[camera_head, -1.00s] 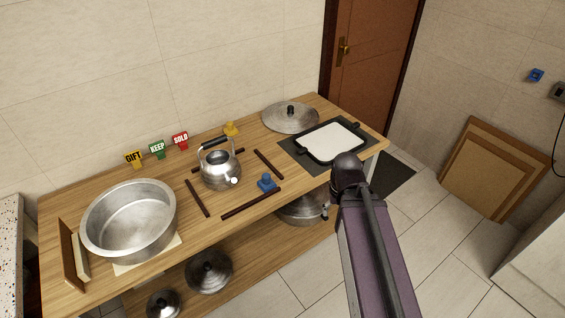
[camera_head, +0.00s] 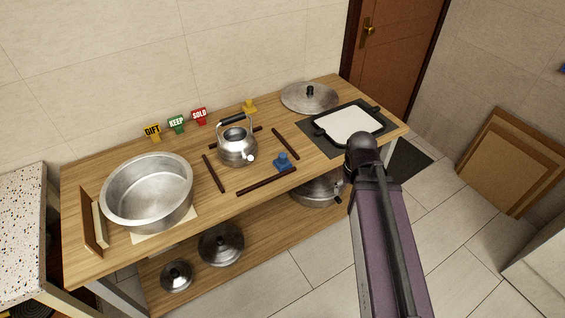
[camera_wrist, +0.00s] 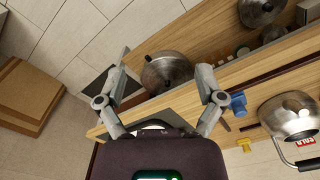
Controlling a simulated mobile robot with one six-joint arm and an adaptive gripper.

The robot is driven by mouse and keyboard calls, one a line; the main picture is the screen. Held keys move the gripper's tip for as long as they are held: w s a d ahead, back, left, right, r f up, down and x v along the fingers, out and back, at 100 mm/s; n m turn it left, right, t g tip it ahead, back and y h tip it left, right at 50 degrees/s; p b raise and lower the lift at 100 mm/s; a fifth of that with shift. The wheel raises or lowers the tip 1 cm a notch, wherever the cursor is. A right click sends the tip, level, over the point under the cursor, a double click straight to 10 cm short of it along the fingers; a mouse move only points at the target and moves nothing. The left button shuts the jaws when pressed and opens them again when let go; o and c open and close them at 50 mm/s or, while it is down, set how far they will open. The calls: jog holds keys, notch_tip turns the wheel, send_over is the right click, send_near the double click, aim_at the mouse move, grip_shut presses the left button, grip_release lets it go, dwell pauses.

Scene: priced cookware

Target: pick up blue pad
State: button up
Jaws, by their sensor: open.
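The blue pad (camera_head: 283,161), a small block with a knob on top, sits on the wooden table (camera_head: 82,183) near its front edge. It is beside the front dark strip (camera_head: 262,183) and right of the kettle. In the wrist view the blue pad (camera_wrist: 238,104) lies just right of the right finger, apart from it. My gripper (camera_wrist: 162,74) is open and empty, with its fingers spread above the table's front edge. In the head view my arm hides the gripper.
A kettle (camera_head: 237,149) stands among dark strips. A large pot (camera_head: 147,190) is at left, a black tray (camera_head: 348,126) at right, and a lid (camera_head: 309,96) behind. A yellow pad (camera_head: 249,106) and price signs (camera_head: 177,124) line the back.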

jog(key=w+a+r+n+p, duration=0.1)
jog(key=w+a, duration=0.7)
jog(key=w, duration=0.5)
jog(key=r+n+p, duration=0.2)
send_over(282, 155)
jog(key=shift+d+f, duration=0.15)
jog(key=shift+d, duration=0.1)
jog(key=shift+f+b, duration=0.15)
jog(key=shift+b, duration=0.2)
notch_tip(282, 155, down, 8)
jog(key=b, duration=0.8)
jog(key=shift+f, duration=0.2)
jog(key=shift+f+b, duration=0.1)
jog(key=shift+b, duration=0.2)
jog(key=shift+w+a+f+b, duration=0.15)
jog(key=shift+f+b, duration=2.35)
